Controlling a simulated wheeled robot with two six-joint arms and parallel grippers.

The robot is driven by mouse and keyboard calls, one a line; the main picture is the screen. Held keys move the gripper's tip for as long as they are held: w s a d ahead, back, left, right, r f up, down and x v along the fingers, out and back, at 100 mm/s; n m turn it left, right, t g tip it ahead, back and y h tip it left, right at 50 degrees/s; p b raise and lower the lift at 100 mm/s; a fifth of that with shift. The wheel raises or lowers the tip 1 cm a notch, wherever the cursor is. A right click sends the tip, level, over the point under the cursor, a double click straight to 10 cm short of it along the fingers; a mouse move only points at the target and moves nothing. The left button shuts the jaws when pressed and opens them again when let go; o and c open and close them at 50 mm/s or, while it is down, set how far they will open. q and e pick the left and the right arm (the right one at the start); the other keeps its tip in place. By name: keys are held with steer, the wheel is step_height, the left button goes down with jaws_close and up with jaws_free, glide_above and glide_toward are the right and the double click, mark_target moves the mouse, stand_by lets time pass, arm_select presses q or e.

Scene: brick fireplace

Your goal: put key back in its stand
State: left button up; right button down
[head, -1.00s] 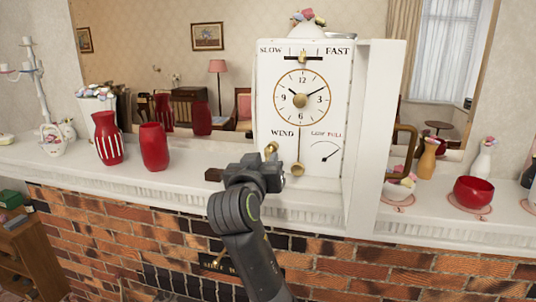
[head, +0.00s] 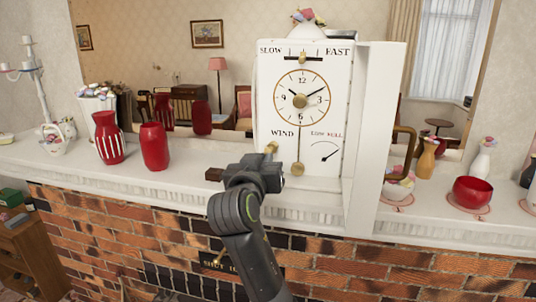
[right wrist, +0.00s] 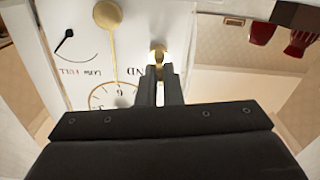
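The brass key (head: 271,148) is at the white clock's face (head: 325,110), beside the word WIND. My right gripper (right wrist: 160,68) is in front of the clock. In the right wrist view its two dark fingers are close together with the brass key (right wrist: 158,54) between their tips, so it looks shut on the key. In the head view the wrist hides the fingertips. A small dark brown block (head: 214,174), which looks like the stand, lies on the mantel just left of the gripper; it also shows in the right wrist view (right wrist: 298,14). My left gripper is not in view.
Two red vases (head: 154,146) stand on the mantel (head: 130,178) left of the block. A brass pendulum (head: 298,168) hangs on the clock face right of the key. A red bowl (head: 472,191) and small vases stand at the right. Bricks are below.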

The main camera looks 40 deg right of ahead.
steer(key=shift+v, duration=1.65)
stand_by(0.4)
steer(key=shift+s+a, duration=0.3)
steer(key=shift+s, duration=0.05)
stand_by(0.4)
